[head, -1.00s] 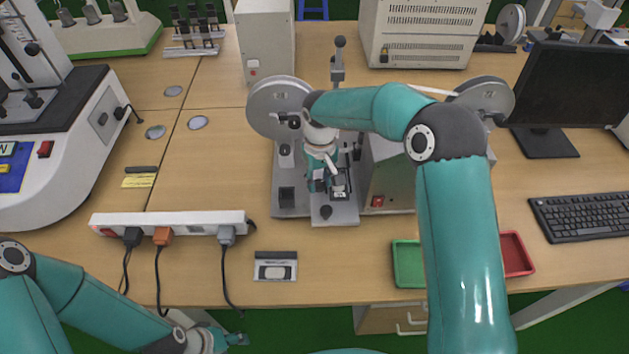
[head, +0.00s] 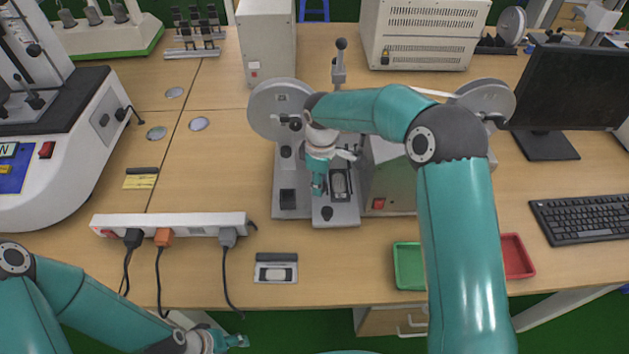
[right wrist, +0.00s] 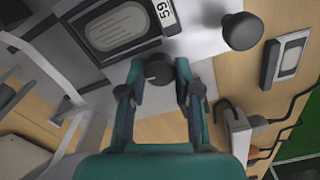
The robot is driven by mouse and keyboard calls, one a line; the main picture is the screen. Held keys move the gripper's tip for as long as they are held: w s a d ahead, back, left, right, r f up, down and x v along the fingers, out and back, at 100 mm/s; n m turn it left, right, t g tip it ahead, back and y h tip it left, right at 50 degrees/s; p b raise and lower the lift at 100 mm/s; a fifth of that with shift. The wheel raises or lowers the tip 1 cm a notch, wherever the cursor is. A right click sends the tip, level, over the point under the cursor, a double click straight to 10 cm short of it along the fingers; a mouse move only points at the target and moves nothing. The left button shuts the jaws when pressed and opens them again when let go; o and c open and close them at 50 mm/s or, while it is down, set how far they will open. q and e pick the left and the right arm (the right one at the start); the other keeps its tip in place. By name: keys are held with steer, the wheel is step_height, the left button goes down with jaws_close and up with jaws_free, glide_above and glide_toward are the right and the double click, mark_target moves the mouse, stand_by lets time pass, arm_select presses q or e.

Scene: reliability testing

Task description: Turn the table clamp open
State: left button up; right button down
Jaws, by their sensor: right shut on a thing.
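The clamp fixture is a pale grey plate (head: 345,216) on the bench, with a slot (head: 340,184) holding a pale oval piece. In the right wrist view a dark round knob (right wrist: 158,70) sits between the two fingers of my right gripper (right wrist: 160,78), which is shut on it. In the head view that gripper (head: 319,188) points down just left of the slot and hides the knob. A second black knob (head: 327,213) stands at the plate's near end, clear of the fingers. My left gripper (head: 238,341) hangs low at the bench's front edge, too small to read.
Large grey reels (head: 281,108) and a box with a red switch (head: 390,187) flank the fixture. A power strip (head: 170,224) with plugs lies to the left, a small grey case (head: 276,268) in front. Green (head: 408,266) and red (head: 517,257) trays lie to the right.

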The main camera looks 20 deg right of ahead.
steer(key=shift+d+n, duration=0.1)
steer(key=shift+n, duration=0.2)
steer(key=c, duration=0.8)
jaws_free()
step_height(320, 180, up, 12)
stand_by(0.4)
